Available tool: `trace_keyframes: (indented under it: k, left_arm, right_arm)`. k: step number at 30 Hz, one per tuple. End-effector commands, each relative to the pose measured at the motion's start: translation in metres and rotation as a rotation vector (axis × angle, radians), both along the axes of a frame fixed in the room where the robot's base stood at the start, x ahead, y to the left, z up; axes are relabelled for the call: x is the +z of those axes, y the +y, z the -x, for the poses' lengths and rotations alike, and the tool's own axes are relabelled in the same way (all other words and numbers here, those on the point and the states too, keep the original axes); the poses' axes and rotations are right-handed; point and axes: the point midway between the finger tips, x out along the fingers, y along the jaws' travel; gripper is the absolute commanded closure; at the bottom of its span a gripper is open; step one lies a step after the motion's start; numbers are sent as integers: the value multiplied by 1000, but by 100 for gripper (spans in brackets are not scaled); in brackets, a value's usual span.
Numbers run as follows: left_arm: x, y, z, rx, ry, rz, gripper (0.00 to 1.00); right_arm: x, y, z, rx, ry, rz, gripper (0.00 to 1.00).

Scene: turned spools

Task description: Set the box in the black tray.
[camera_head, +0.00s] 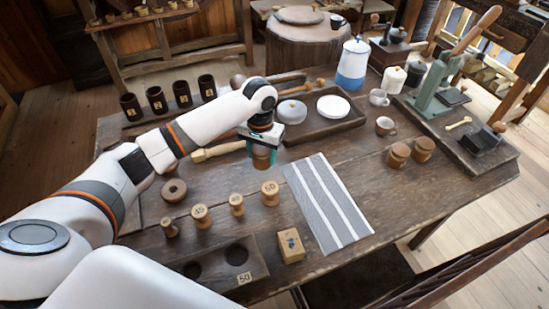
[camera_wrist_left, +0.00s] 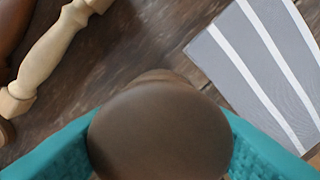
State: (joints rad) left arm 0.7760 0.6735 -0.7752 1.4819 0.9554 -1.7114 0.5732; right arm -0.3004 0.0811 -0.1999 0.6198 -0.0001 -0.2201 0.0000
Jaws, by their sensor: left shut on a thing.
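My left gripper (camera_head: 262,142) is shut on a brown round-topped wooden piece (camera_head: 262,158), over the middle of the table. In the left wrist view its dark round top (camera_wrist_left: 160,135) fills the space between the teal fingers. A small pale wooden box (camera_head: 290,246) with a blue mark sits at the table's front, apart from the gripper. A dark rectangular tray (camera_head: 322,134) lies behind the gripper and holds a grey lidded bowl (camera_head: 291,112) and a white round dish (camera_head: 333,106); it looks dark brown-black. My right gripper is not in view.
Several pale spools (camera_head: 201,216) stand left of a grey striped cloth (camera_head: 328,203). A dark holed block (camera_head: 217,267) lies at the front. Brown jars (camera_head: 398,155), cups (camera_head: 385,126) and a green press (camera_head: 434,90) stand to the right. A pale turned handle (camera_wrist_left: 50,55) lies near the gripper.

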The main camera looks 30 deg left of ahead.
Motion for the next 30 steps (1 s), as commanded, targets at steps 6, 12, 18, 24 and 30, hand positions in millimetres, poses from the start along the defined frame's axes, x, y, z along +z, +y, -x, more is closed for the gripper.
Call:
trace_keyframes:
  k: [6,12,18,24,30]
  left_arm:
    - [-23,0,0,0,-1,-1,71]
    - [-47,0,1,0,2,0,71]
    - [-59,0,0,-1,-3,0,71]
    - [-60,0,0,0,-2,0,71]
    - [-62,0,0,0,-2,-1,27]
  right_arm:
    - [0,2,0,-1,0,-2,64]
    - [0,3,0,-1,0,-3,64]
    - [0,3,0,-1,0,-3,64]
    - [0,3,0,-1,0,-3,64]
    - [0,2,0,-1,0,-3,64]
